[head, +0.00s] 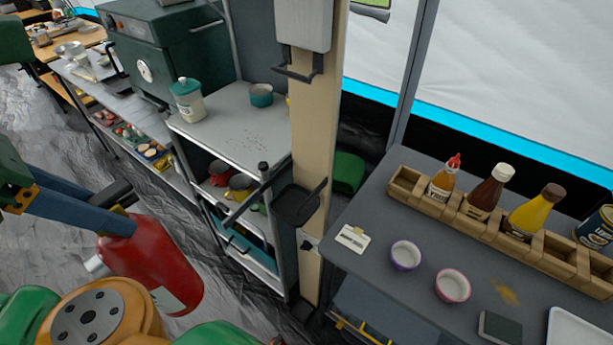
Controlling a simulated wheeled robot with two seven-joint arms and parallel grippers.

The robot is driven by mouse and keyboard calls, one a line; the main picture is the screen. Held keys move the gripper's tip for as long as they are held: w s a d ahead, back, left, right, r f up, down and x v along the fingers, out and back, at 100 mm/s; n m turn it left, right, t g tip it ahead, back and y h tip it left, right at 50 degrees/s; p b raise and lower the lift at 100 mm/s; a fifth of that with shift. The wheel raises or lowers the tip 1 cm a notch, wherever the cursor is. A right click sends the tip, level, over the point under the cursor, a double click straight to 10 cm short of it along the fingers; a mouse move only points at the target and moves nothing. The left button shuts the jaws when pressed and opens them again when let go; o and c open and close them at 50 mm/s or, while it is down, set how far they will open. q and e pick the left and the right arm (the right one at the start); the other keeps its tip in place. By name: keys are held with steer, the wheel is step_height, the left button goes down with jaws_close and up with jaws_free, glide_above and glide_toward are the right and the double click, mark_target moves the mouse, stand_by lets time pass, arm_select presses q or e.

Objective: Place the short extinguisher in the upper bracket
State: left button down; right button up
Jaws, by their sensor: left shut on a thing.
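The short extinguisher (152,262) is a red cylinder with a pale label, at the lower left of the head view. It hangs tilted in the air. My left gripper (122,208) is shut on its top end. The beige post (316,135) stands right of the extinguisher. The upper bracket (300,70) shows as dark prongs below a grey box high on the post. A lower dark bracket (297,204) with a tray and two arms sits further down the post. Both brackets look empty. The extinguisher is left of and apart from both. My right gripper is not in view.
A grey shelf unit (225,135) with a teal-lidded jar (187,100) and a teal bowl (261,95) stands left of the post. A grey table (375,240) with bowls, a wooden rack (480,225) and sauce bottles stands right. Silvery floor (120,150) is open near the extinguisher.

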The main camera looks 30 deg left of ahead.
arm_select(q)
steer(key=shift+d+r, duration=0.1)
steer(key=shift+r, duration=0.45)
steer(key=shift+w+f, duration=0.1)
steer(key=shift+f, duration=0.15)
arm_select(e)
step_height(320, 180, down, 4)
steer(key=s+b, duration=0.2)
steer(key=b, duration=0.3)
arm_select(q)
steer(key=w+d+f+t+p, duration=0.15)
steer(key=w+t+p, duration=0.45)
steer(key=w, duration=1.4)
steer(key=w+f+g+p, duration=0.5)
steer(key=w+f+p, duration=0.1)
steer(key=w+p, duration=0.2)
steer(key=shift+w+d+f+g, duration=0.3)
steer(key=shift+w+g, duration=0.1)
steer(key=shift+w, duration=0.25)
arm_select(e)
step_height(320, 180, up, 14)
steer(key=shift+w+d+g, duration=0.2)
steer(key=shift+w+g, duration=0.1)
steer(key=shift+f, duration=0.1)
